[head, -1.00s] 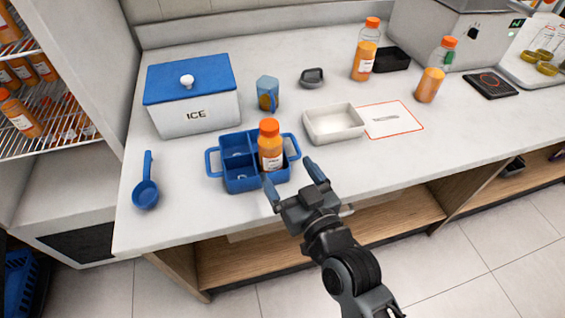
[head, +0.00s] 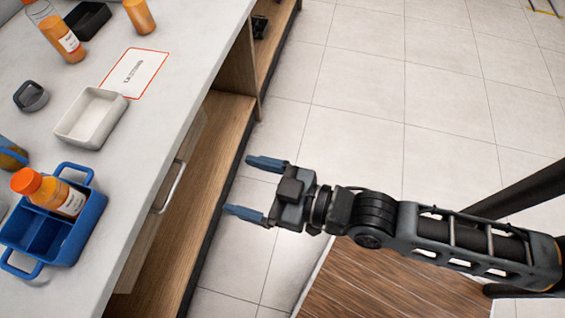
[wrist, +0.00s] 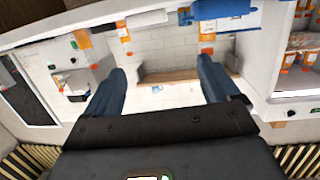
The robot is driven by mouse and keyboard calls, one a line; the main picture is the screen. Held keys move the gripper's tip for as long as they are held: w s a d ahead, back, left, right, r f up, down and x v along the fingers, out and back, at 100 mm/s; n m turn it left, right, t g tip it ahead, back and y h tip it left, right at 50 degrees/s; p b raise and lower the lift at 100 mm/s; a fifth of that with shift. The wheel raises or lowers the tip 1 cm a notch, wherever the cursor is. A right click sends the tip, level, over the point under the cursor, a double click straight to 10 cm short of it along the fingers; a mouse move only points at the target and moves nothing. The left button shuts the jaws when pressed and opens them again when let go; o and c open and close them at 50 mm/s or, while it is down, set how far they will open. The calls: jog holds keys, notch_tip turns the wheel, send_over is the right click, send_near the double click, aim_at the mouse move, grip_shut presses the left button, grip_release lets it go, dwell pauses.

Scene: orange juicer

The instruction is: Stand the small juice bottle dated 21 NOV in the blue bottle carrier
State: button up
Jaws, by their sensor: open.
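The blue bottle carrier (head: 88,222) stands on the counter at the left edge of the head view, partly cut off by the frame. A small juice bottle with an orange cap (head: 45,192) stands in one of its compartments; its label is too small to read a date. The other visible compartments look empty. My gripper (head: 254,187) is open and empty, out over the floor in front of the counter, well to the right of the carrier and apart from it. Its two blue fingers also show in the wrist view (wrist: 160,88).
On the counter (head: 112,185) are a white tray (head: 75,138), a red-edged card (head: 134,73), a small dark dish (head: 30,96), a black tray (head: 90,20) and other orange bottles (head: 60,40). The counter edge and open wooden shelf (head: 190,190) lie left of my gripper. The tiled floor is clear.

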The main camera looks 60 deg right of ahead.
jog(key=s+d+r+m+h, duration=0.1)
jog(key=s+r, duration=0.3)
jog(key=s, duration=0.4)
jog(key=s+d+r+m+g+h, duration=0.1)
jog(key=s+d+r+h, duration=0.1)
jog(key=s+r, duration=0.3)
jog(key=s+d, duration=0.1)
jog(key=s, duration=0.2)
jog(key=shift+d, duration=0.3)
jog(key=shift+s+r, duration=0.1)
jog(key=shift+c, duration=0.5)
